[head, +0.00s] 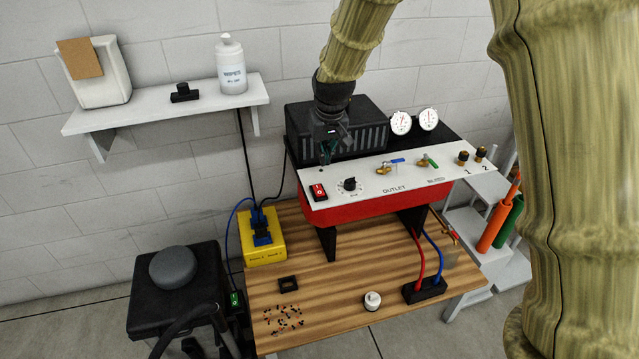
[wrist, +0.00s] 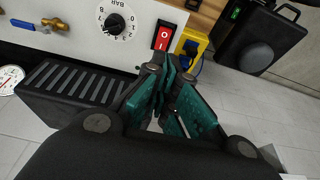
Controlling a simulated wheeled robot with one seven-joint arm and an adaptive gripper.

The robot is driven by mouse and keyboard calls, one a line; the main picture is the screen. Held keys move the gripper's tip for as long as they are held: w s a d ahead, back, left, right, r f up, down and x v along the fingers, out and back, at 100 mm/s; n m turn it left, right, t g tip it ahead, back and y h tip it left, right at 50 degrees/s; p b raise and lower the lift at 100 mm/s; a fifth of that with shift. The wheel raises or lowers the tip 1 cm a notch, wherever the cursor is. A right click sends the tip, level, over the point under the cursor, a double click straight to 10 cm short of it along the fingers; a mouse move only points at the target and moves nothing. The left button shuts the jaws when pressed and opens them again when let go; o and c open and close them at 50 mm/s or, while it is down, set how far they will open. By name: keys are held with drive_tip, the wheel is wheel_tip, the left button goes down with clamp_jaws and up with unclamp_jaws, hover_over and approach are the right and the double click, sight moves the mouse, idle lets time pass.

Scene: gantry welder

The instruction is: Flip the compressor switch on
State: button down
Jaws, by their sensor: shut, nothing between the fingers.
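The compressor (head: 350,200) is a red box with a white top panel and a black ribbed housing behind, standing on a wooden table. Its red rocker switch (head: 318,192) sits at the left end of the panel, beside a black dial (head: 350,184). The switch also shows in the wrist view (wrist: 164,37), with white I and O marks. My gripper (head: 325,160) is above the panel's back left edge, behind the switch. In the wrist view its teal fingers (wrist: 168,75) are shut and empty, their tips just short of the switch in the picture. I cannot tell whether they touch it.
Valves (head: 390,166), knobs (head: 463,158) and gauges (head: 401,122) line the compressor to the right. A yellow socket box (head: 262,250) with blue plugs stands at the table's left. A shelf (head: 160,104) hangs on the wall. A black stool-like unit (head: 172,300) is at lower left.

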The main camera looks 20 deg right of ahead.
drive_tip(key=shift+w+r, duration=0.25)
drive_tip(key=shift+r, duration=0.4)
drive_tip(key=shift+f, duration=0.15)
drive_tip(key=p, duration=0.3)
hover_over(319, 188)
drive_tip(key=s, duration=0.1)
wheel_tip(319, 188, down, 11)
drive_tip(key=shift+s+f, duration=0.1)
drive_tip(key=shift+f+p, duration=0.45)
drive_tip(key=shift+f, duration=0.65)
